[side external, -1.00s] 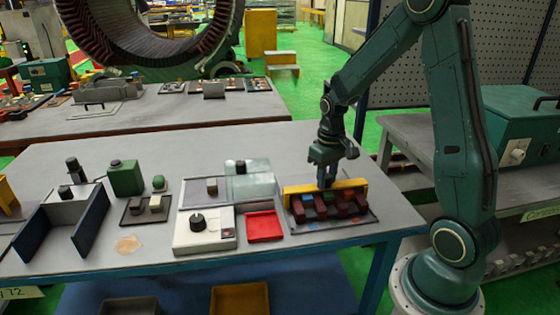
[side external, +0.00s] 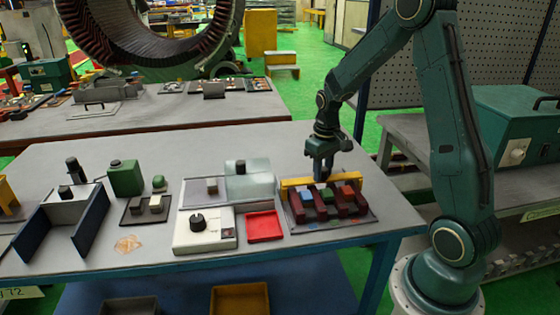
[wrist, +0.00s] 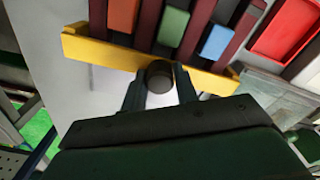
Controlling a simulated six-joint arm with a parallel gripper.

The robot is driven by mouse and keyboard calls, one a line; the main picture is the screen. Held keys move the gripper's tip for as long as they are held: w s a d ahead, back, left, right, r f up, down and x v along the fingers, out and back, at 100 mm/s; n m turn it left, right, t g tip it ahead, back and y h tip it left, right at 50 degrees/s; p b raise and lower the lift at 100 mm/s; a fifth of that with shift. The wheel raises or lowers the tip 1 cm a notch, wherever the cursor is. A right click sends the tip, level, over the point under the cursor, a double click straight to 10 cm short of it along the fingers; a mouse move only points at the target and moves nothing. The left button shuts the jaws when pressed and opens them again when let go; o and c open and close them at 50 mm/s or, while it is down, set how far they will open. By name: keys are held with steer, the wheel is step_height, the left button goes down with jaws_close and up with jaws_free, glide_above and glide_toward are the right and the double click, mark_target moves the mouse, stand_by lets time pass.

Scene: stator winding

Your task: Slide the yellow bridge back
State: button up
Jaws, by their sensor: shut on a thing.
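The yellow bridge (side external: 295,183) is a bar along the back of the dark tray (side external: 362,222) at the right of the table. It also runs across the wrist view (wrist: 100,50). My gripper (side external: 318,178) is at the bridge's middle, pointing down. In the wrist view my gripper (wrist: 159,88) has its two fingers on either side of a dark round knob (wrist: 159,72) next to the bridge, and is shut on it. In front of the bridge are dark red bars with a blue block (wrist: 216,42), a green block (wrist: 172,27) and a red block (wrist: 123,15) between them.
A red tray (side external: 264,227) lies left of the dark tray, beside a white box with a black knob (side external: 204,232). A clear-covered fixture (side external: 250,187) stands behind them. The table's right edge is close to the dark tray. Bare table lies behind the bridge.

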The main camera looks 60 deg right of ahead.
steer(key=shift+w+d+f, duration=0.15)
steer(key=shift+w+d, duration=1.05)
steer(key=shift+w+d+f, duration=0.15)
steer(key=shift+w+d, duration=1)
steer(key=o, duration=0.5)
steer(key=shift+c, duration=0.2)
steer(key=shift+o, duration=1.1)
steer(key=shift+r, duration=0.2)
steer(key=shift+w+d+r, duration=0.1)
steer(key=shift+d+r, duration=0.05)
steer(key=shift+r, duration=2.85)
